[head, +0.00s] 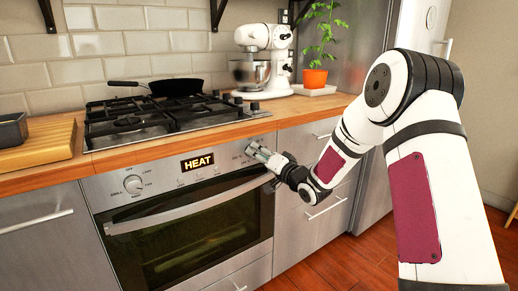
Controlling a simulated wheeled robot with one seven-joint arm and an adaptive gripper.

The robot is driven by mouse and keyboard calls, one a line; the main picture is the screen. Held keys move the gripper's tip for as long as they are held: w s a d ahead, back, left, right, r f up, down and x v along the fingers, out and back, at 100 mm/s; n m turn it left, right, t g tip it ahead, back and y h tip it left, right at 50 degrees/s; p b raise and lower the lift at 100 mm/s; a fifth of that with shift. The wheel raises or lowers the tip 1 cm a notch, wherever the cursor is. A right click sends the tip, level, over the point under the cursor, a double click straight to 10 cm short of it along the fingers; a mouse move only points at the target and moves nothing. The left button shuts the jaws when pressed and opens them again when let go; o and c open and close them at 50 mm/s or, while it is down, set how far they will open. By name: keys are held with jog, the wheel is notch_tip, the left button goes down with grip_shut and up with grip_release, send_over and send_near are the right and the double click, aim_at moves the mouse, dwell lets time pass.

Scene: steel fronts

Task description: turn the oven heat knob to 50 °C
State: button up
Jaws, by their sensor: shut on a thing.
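My gripper (254,149) is at the right end of this panel, shut on the oven heat knob there. The knob itself is mostly hidden by the fingers, and its pointer and the scale around it cannot be read. Another round knob (133,184) is at the left end of the panel, with mode words such as "GRILL" around it; my gripper is well away from it.
The oven's handle bar (185,209) runs just below the panel, close under my gripper. Above are a gas hob (165,118) with a black pan (172,87), a stand mixer (265,60) and a potted plant (315,78). Drawers (318,185) stand to the right.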

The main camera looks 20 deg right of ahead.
jog(key=shift+m+p, duration=0.8)
jog(key=shift+m, duration=0.4)
jog(key=shift+f, duration=0.1)
jog(key=o, duration=1.2)
jog(key=shift+c, duration=0.2)
jog(key=shift+s, duration=0.1)
jog(key=v, duration=1.1)
jog(key=shift+s, duration=0.4)
jog(key=shift+d+f, duration=0.15)
